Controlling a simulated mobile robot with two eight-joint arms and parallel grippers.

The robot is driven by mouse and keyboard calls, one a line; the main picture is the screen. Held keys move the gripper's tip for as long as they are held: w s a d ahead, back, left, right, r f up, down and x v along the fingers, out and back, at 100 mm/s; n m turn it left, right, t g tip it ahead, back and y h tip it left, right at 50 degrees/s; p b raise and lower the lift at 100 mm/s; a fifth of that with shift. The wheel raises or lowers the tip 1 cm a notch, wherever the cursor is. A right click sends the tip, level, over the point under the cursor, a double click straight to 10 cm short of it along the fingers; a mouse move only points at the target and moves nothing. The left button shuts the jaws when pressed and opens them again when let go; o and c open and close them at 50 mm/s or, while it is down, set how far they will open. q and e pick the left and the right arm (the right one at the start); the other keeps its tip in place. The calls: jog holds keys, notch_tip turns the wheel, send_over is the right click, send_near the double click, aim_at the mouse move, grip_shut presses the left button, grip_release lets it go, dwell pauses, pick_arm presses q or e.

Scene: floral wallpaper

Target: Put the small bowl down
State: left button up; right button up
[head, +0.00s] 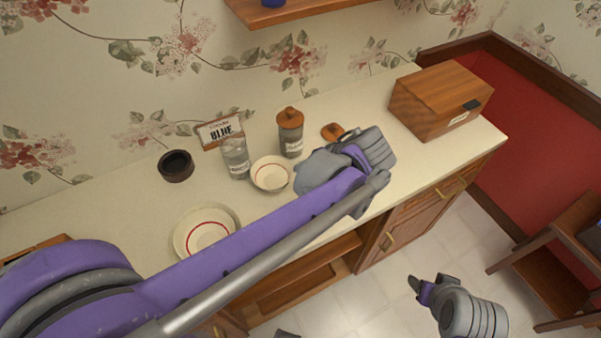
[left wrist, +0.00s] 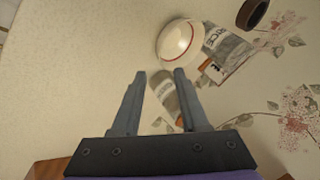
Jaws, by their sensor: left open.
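The small bowl (head: 271,174), white with a thin red line inside, sits upright on the pale counter (head: 130,220). In the left wrist view the bowl (left wrist: 181,46) is just beyond my fingertips, with no finger closed on it. My left gripper (left wrist: 160,72) is open and empty, its two fingers apart. In the head view its grey body is right beside the bowl on the right, and its fingertips are hard to make out. My right gripper (head: 432,284) hangs low over the floor, away from the counter; its finger gap is unclear.
A glass jar (head: 236,158) and a wood-lidded jar (head: 290,135) stand close behind the bowl. A plate (head: 206,232), a dark round dish (head: 175,166), a sign (head: 220,131) and a wooden box (head: 440,102) are also on the counter.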

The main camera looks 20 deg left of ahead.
pick_arm(q)
jog(key=s+a+f+h, duration=0.1)
jog(key=s+f+h, duration=0.1)
jog(key=s, duration=0.3)
jog(key=s+a+f+m+t+h, duration=0.1)
jog(key=s+f+h, duration=0.1)
jog(key=s, duration=0.2)
jog(key=s+a+f+t+h, duration=0.1)
jog(key=s+a+f+h, duration=0.1)
jog(key=s, duration=0.3)
jog(key=shift+s+f+m, duration=0.2)
jog(key=shift+s+m, duration=0.1)
jog(key=shift+m, duration=0.1)
jog(key=shift+o, duration=0.6)
jog(key=shift+s+f+t+h, duration=0.2)
jog(key=shift+t+h, duration=0.1)
jog(key=shift+d, duration=0.1)
jog(key=shift+w+d, duration=0.1)
